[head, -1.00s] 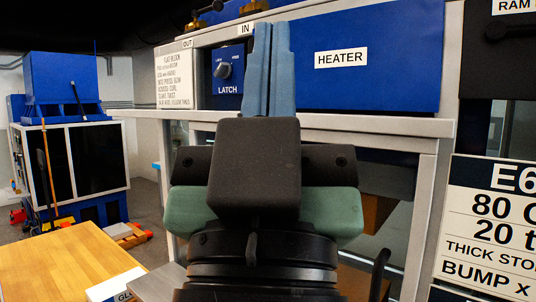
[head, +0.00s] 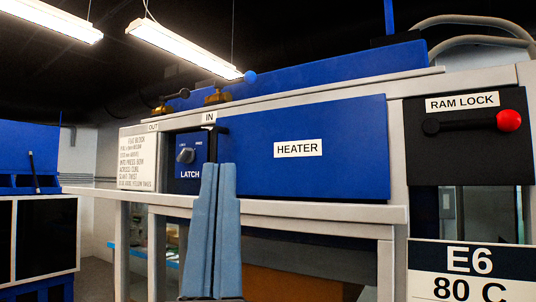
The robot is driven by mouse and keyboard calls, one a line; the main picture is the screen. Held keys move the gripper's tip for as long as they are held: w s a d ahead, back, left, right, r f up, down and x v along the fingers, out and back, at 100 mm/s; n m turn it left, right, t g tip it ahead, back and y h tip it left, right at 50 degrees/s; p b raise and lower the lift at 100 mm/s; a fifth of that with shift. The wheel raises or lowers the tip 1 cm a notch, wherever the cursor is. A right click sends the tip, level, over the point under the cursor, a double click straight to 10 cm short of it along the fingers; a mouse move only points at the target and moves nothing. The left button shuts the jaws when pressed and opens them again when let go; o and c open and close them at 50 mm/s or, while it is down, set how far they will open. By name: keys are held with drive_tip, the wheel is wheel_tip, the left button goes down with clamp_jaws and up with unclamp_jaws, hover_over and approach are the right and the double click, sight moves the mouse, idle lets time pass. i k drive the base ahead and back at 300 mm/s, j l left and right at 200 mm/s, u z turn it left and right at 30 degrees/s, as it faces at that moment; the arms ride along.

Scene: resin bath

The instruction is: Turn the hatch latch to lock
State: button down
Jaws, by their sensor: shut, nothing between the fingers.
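Two small marks sit above the knob, too small to read surely. My gripper (head: 219,168) has two blue-grey fingers pointing up, shut with nothing between them. In the picture its tips are just right of the latch panel and overlap its right edge. I cannot tell how far in front of the panel they are. The knob is in full view, apart from the fingers.
A blue HEATER panel (head: 310,150) lies right of the latch. A ledge (head: 300,209) runs below both. A RAM LOCK lever with a red knob (head: 508,120) is at the right, above an E6 sign (head: 470,262). An instruction sheet (head: 137,158) is left of the latch.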

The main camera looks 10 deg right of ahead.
sight(186, 155)
drive_tip(key=i+j+z, duration=0.1)
drive_tip(key=i+j, duration=0.65)
drive_tip(key=j, duration=0.1)
